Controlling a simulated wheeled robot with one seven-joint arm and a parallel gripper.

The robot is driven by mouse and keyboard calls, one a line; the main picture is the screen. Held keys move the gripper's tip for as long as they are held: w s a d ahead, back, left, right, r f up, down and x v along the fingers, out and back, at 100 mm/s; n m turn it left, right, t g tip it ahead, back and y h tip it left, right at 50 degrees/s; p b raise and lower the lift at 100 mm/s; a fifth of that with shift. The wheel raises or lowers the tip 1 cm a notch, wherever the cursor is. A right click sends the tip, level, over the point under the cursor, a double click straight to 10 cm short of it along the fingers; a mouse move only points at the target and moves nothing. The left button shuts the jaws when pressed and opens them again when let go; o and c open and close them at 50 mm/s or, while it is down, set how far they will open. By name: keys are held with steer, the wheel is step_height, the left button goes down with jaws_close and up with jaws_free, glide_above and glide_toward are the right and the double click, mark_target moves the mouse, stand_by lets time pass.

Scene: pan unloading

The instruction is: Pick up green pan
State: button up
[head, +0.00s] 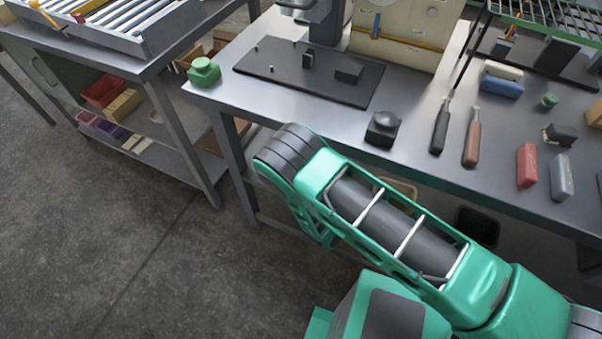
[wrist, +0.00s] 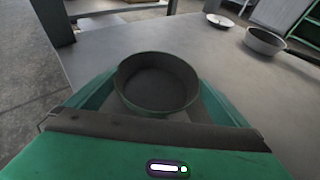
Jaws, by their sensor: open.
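A round, deep pan (wrist: 157,82) with a dark inside and a green rim and outer wall stands upright on a grey surface in the wrist view. My gripper (wrist: 158,92) is open, with one green finger on each side of the pan. Whether the fingers touch its wall cannot be told. The pan's lower front is partly hidden by my gripper's body. The head view shows my green arm but neither the pan nor my gripper's fingers.
In the wrist view, a grey pan (wrist: 265,41) and a shallow white dish (wrist: 220,20) stand farther right on the same surface (wrist: 235,75). In the head view, a workbench (head: 225,95) with tools and blocks stands beyond my arm, and open floor (head: 120,240) lies left.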

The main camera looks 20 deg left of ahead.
steer(key=shift+w+f, duration=0.15)
steer(key=shift+w, duration=0.2)
steer(key=shift+w+a, duration=0.1)
steer(key=shift+a, duration=0.25)
steer(key=c, duration=1)
